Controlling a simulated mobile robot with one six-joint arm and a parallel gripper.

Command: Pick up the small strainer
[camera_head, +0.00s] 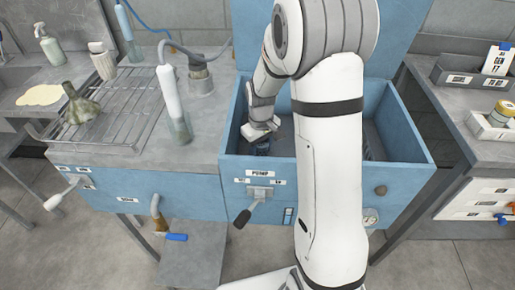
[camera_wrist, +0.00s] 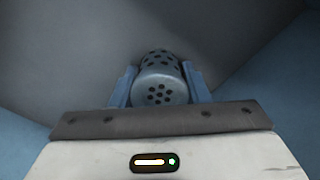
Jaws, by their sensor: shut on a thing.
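The small strainer (camera_wrist: 160,84) is a grey metal cylinder with round holes in its end and side. In the wrist view it sits between the two blue fingers of my gripper (camera_wrist: 160,90), which are shut on it. In the head view my gripper (camera_head: 264,143) is down inside the blue open basin marked PUMP (camera_head: 228,150), near its left wall. The strainer is too small and too covered by the gripper to make out clearly there. Whether it touches the basin floor cannot be told.
The basin's walls stand close around my gripper, and its raised blue lid (camera_head: 385,40) is behind. On the left bench are a wire rack (camera_head: 110,125) and a clear-and-white bottle (camera_head: 172,105).

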